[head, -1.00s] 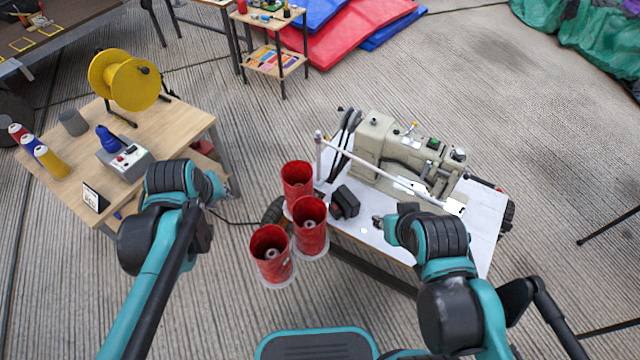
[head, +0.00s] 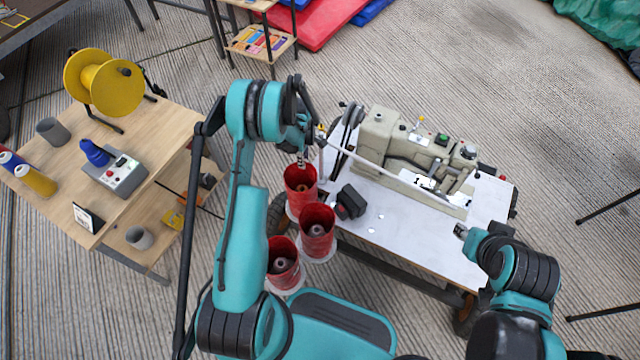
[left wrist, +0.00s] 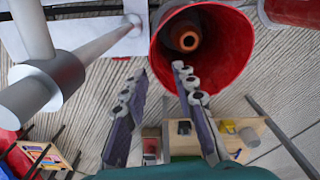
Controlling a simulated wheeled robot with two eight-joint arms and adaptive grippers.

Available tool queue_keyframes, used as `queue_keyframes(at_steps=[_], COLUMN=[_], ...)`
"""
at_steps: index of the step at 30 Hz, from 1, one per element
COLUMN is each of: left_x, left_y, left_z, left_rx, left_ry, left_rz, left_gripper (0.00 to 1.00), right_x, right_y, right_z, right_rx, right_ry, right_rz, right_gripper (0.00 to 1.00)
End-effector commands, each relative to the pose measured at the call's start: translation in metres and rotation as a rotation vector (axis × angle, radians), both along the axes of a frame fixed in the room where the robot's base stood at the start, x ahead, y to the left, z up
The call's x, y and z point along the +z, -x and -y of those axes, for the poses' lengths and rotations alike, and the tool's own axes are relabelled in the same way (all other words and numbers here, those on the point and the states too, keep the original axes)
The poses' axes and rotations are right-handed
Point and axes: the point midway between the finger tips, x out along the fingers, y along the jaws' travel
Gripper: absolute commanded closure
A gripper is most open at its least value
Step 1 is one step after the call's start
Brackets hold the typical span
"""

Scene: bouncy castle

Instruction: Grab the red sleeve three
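Three red sleeves stand on pale round bases in a cluster beside the sewing machine table: a far one (head: 299,181), a middle one (head: 316,218) and a near one (head: 282,252). I see no number on them. My left gripper (head: 302,161) is just above the rim of the far sleeve. In the left wrist view the fingers (left wrist: 158,70) are apart with nothing held, and one fingertip overlaps the wall of the sleeve (left wrist: 222,72); contact is unclear. My right gripper (head: 461,230) is by the table's right side, too small to read.
A wooden table (head: 150,143) at left holds a yellow reel (head: 108,84) and a control box (head: 122,175). Floor between is clear.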

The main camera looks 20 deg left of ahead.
Motion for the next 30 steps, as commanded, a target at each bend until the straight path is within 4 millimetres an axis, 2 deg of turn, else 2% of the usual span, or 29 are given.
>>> queue_keyframes(at_steps=[9,14,22,30], left_x=[-0.039,-0.052,-0.092,-0.095], left_y=[0.002,0.003,0.004,0.004], left_z=[-0.004,-0.004,-0.006,-0.006], left_rx=[0.048,0.047,0.045,0.045], left_ry=[0.004,0.004,0.004,0.004], left_rz=[-0.016,-0.016,-0.015,-0.015], left_gripper=[0.72,0.72,0.72,0.72], right_x=[-0.008,-0.015,-0.039,-0.038], right_y=[0.000,0.000,0.000,0.000], right_z=[0.000,0.000,0.000,0.000], right_rx=[0.000,0.000,0.000,0.000], right_ry=[0.000,0.000,0.000,0.000], right_rz=[0.000,0.000,0.000,0.000], right_gripper=[0.67,0.67,0.67,0.67])
